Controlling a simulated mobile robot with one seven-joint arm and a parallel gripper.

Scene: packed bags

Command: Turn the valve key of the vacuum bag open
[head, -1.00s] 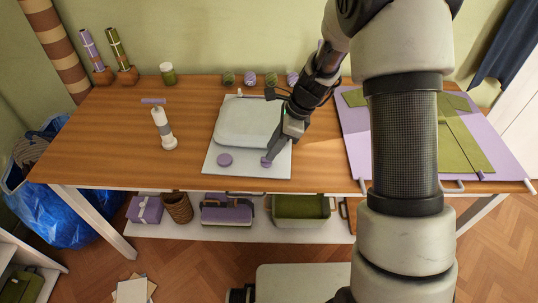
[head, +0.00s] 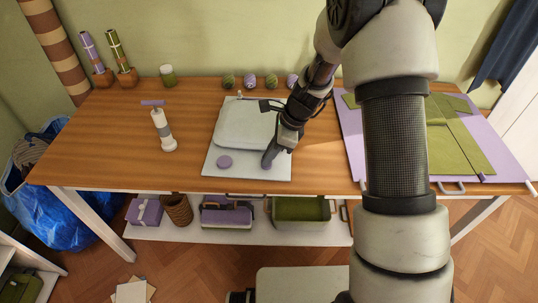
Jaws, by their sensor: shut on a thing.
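The vacuum bag (head: 245,122) is a pale, puffed, rounded shape lying on a white sheet (head: 215,172) near the middle of the table. Two purple round pieces sit along its front edge. The left one, a disc (head: 224,162), is in clear view. The right one, which I take to be the valve key (head: 266,166), is mostly hidden by my fingers. My gripper (head: 268,159) points down and is shut on it at the front right of the bag. The key's exact shape and angle are too small and covered to tell.
A white pump with a purple handle (head: 163,131) stands left of the bag. A purple board with green cloth (head: 462,140) lies at the right. Several yarn balls (head: 250,81) and a green jar (head: 168,75) line the back. Bare wood (head: 100,140) is at the left.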

